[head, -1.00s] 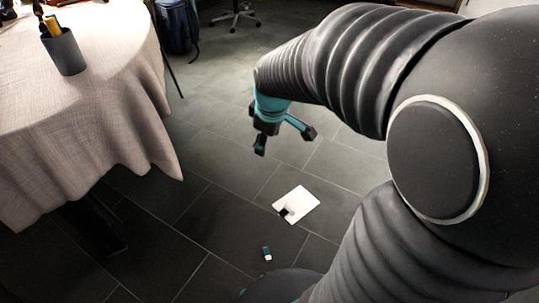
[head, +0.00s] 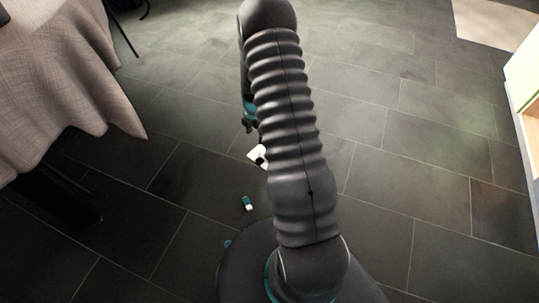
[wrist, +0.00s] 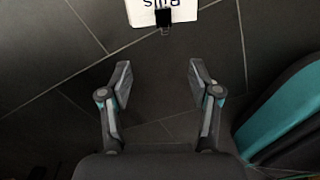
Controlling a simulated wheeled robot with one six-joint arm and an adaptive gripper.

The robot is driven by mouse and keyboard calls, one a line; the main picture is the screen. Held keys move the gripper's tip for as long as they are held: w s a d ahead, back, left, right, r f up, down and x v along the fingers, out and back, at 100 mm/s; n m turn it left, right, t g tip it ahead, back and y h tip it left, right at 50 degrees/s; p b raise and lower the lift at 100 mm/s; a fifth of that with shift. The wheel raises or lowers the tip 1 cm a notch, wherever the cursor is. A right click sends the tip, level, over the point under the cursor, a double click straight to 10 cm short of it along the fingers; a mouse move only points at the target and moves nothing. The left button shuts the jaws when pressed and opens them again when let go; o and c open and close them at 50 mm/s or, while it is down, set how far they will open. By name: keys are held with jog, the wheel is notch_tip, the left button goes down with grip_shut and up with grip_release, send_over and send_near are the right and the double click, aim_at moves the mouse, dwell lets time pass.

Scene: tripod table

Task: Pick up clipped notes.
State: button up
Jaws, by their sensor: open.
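The clipped notes (head: 255,153) are white sheets with a black clip, lying on the dark tiled floor and partly hidden by my arm in the head view. In the wrist view the notes (wrist: 180,12) show at the top edge with part of a printed word, and the black clip (wrist: 163,19) sits on their near edge. My gripper (wrist: 160,78) is open and empty, its two fingers apart, with the notes beyond the fingertips. In the head view my gripper (head: 248,124) is mostly hidden behind my arm, near the notes.
A table with a pale cloth (head: 60,70) stands at the left. A light wooden piece of furniture (head: 528,95) is at the right edge. The floor right of my arm is clear.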

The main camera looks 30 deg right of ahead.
jog(key=n+b, duration=0.1)
send_over(259, 161)
notch_tip(259, 161, down, 11)
jog(key=shift+f, duration=0.1)
jog(key=shift+w+f+b, duration=0.1)
jog(key=shift+f+b, duration=0.3)
jog(key=shift+f, duration=2.8)
grip_shut()
